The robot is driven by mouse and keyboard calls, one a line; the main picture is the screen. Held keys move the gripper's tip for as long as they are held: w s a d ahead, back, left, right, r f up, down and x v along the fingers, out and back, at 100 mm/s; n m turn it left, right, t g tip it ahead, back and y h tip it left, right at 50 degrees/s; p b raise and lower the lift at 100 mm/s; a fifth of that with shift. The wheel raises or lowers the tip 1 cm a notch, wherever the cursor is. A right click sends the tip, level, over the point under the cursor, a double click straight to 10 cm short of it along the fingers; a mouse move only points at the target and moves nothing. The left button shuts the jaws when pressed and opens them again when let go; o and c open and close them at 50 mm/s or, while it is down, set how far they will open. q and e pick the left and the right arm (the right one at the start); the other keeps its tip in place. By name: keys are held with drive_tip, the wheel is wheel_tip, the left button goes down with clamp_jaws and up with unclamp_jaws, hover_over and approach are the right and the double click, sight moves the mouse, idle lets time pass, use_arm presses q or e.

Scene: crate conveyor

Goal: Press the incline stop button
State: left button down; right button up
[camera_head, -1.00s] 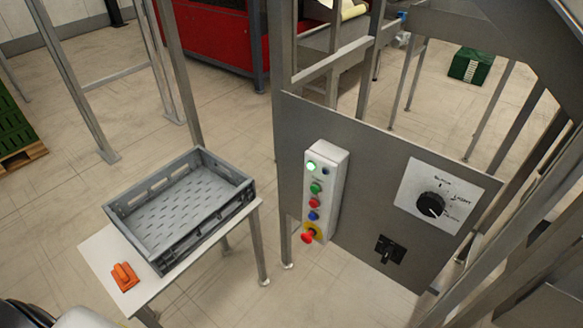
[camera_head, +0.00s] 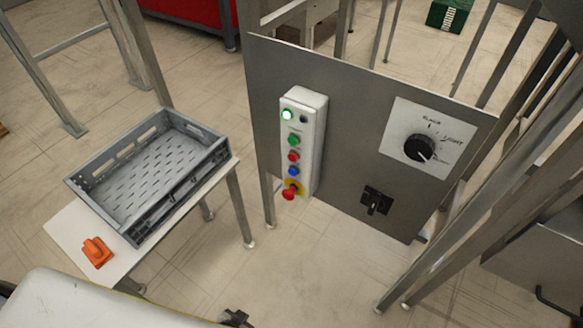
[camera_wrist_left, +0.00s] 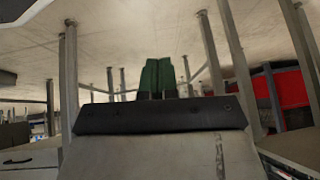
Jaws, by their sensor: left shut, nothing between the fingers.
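A white control box (camera_head: 311,130) is fixed to a grey metal panel (camera_head: 350,150) in the head view. Down its face run a lit green lamp (camera_head: 287,115), a dark lamp (camera_head: 304,119), a green button (camera_head: 294,140), a red button (camera_head: 293,156), a blue button (camera_head: 294,171) and a red mushroom button on yellow (camera_head: 290,191). Their labels are too small to read. My left gripper (camera_wrist_left: 157,68) shows in the left wrist view with its green fingers together and empty, apart from the box. My white arm covers the head view's lower left. My right gripper is not seen.
A grey crate (camera_head: 202,138) and an orange object (camera_head: 97,252) rest on a white-topped stand (camera_head: 66,222) at left. The panel also bears a rotary dial (camera_head: 419,149) and a black switch (camera_head: 376,201). Metal posts stand at right. Floor below the panel is clear.

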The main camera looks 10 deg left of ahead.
use_arm(q)
drive_tip(key=w+d+r+m+t+h+b, duration=0.15)
drive_tip(key=w+r+t+b, duration=0.25)
drive_tip(key=w, duration=0.8)
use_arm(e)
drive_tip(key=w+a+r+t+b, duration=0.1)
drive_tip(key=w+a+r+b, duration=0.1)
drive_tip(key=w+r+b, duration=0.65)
use_arm(q)
drive_tip(key=m+t+h+b, duration=0.2)
drive_tip(key=m+t, duration=0.1)
drive_tip(key=t, duration=0.9)
approach(292, 158)
wheel_tip(292, 158, down, 6)
drive_tip(key=a, duration=0.2)
drive_tip(key=s+r+m+t+h+b, duration=0.2)
drive_tip(key=s+r+t, duration=0.1)
drive_tip(key=r, duration=0.7)
drive_tip(key=shift+s+a+t+b, duration=0.2)
drive_tip(key=shift+s+t+b, duration=0.1)
drive_tip(key=shift+s+b, duration=0.1)
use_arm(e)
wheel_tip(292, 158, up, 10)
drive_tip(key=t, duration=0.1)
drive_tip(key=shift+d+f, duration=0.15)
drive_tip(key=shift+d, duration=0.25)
use_arm(q)
drive_tip(key=shift+w, duration=0.15)
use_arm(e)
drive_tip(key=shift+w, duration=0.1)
